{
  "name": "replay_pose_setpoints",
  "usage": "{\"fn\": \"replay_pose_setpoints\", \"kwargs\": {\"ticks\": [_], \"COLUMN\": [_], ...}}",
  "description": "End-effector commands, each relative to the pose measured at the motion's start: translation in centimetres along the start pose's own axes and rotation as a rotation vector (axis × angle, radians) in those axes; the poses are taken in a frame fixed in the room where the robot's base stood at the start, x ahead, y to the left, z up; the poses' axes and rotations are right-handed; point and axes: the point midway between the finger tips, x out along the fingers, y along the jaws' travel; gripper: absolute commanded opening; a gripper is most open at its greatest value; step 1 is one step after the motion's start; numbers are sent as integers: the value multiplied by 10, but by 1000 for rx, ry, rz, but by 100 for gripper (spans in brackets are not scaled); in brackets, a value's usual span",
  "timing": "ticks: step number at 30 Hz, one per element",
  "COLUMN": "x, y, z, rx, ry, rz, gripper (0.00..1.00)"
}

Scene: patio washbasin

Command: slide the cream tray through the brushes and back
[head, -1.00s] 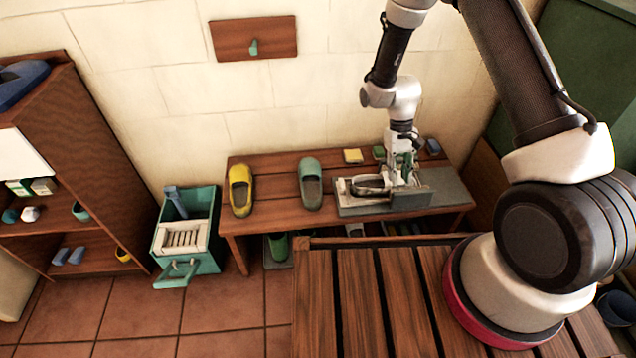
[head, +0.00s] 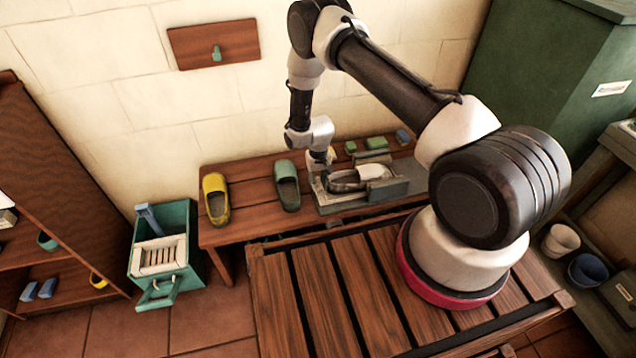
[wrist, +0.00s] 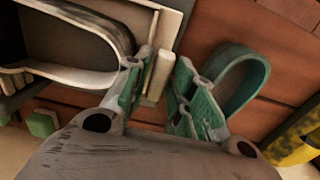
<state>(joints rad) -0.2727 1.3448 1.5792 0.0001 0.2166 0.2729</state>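The cream tray (head: 320,190) lies on the grey brush station on the wooden bench, carrying a pale shoe (head: 343,183) with a dark opening. The shoe's right part reaches between the two brush blocks, front (head: 388,189) and rear (head: 374,157). My gripper (head: 319,172) is at the tray's left end. In the wrist view my gripper (wrist: 165,62) is open, with its green pads either side of a cream upright handle (wrist: 161,75). A narrow gap shows between the handle and the right pad. The shoe (wrist: 70,45) is left of the fingers.
A green clog (head: 287,188) and a yellow clog (head: 216,200) stand left of the station on the bench. Small green and blue blocks (head: 402,136) lie behind it. A slatted wooden table (head: 300,300) is in front. A teal bin (head: 190,225) stands at left.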

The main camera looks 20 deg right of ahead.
Motion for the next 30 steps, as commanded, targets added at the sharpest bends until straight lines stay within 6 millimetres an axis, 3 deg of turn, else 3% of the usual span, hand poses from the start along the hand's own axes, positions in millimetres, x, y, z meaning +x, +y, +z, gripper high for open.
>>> {"fn": "replay_pose_setpoints", "kwargs": {"ticks": [11, 15, 25, 30], "x": [9, 9, 8, 8], "y": [0, 0, 4, 24], "z": [0, 0, 0, 0], "rx": [0, 0, 1, 3], "ry": [0, -1, -1, -2], "rz": [0, 0, 0, 0], "gripper": [25, 0, 0, 0]}}
